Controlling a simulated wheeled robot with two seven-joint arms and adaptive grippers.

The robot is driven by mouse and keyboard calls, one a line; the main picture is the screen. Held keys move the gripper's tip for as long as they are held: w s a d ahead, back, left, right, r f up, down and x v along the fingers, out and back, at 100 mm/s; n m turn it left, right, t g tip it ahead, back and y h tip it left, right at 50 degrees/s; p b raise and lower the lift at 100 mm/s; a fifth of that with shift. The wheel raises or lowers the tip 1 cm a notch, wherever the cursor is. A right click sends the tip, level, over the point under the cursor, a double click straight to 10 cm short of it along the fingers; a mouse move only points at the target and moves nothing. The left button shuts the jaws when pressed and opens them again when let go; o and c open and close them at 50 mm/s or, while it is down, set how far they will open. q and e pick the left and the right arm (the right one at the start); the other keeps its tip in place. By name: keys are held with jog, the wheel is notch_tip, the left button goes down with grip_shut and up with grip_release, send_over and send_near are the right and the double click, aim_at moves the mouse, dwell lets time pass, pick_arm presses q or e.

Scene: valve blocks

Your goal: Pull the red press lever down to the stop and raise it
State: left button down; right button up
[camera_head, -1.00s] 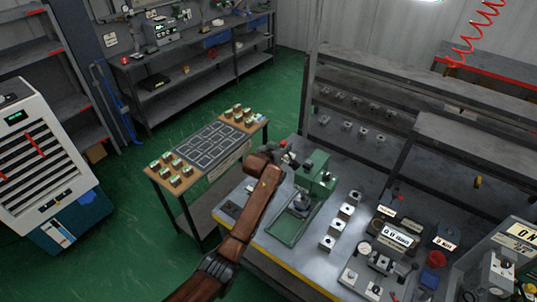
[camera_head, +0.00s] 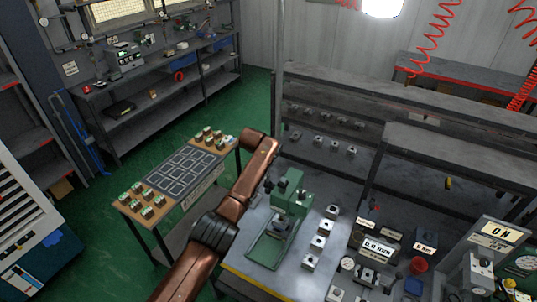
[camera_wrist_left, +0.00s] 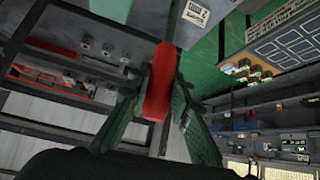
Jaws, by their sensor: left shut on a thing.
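The green press (camera_head: 291,202) stands on the workbench in the head view, its green base (camera_head: 266,250) in front of it. Its red lever (camera_wrist_left: 161,82) shows in the left wrist view, between the fingers of my left gripper (camera_wrist_left: 160,100). The gripper is shut on it. In the head view my left arm reaches up from the bottom and bends over, with the dark gripper (camera_head: 272,186) beside the press's upper left side. The red grip cannot be made out there. My right gripper is not in view.
Several metal blocks (camera_head: 318,242) stand in a row right of the press. A side table with a dark grid (camera_head: 178,176) stands left of my arm.

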pick_arm(q)
jog(key=shift+w+d+r, duration=0.15)
jog(key=shift+w, duration=0.05)
dwell(0.5)
jog(key=c, duration=2.2)
grip_release()
jog(key=o, duration=0.5)
jog(key=shift+w+d+f, duration=0.1)
jog(key=shift+w+f, duration=0.05)
jog(key=shift+f, duration=0.05)
jog(key=shift+c, duration=0.2)
